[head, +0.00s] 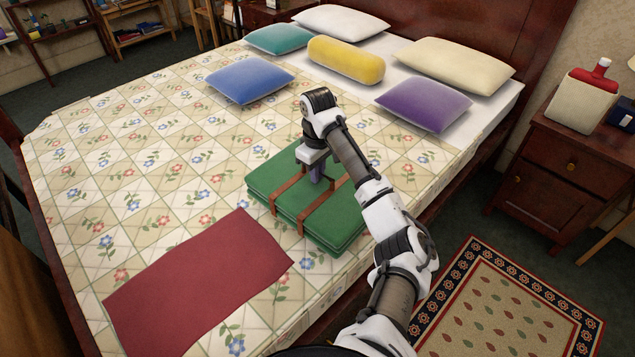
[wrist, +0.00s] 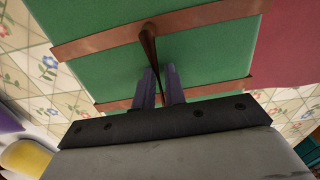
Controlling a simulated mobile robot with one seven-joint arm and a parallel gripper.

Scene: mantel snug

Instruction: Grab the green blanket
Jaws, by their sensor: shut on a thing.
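The green blanket (head: 341,213) lies folded on the bed near its right edge, bound by brown straps with a strap handle across the top. It also fills much of the wrist view (wrist: 190,62). My gripper (head: 315,172) points down over the middle of the blanket. In the wrist view its two purple fingers (wrist: 160,85) are closed around the brown strap handle (wrist: 149,45). The blanket appears to rest on the bed. The exact contact between fingertips and strap is partly hidden.
A dark red cloth (head: 198,283) lies flat on the bed beside the blanket. Pillows, including a purple one (head: 424,103) and a blue one (head: 249,79), lie toward the headboard. A wooden nightstand (head: 560,165) and a patterned rug (head: 510,305) are to the right.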

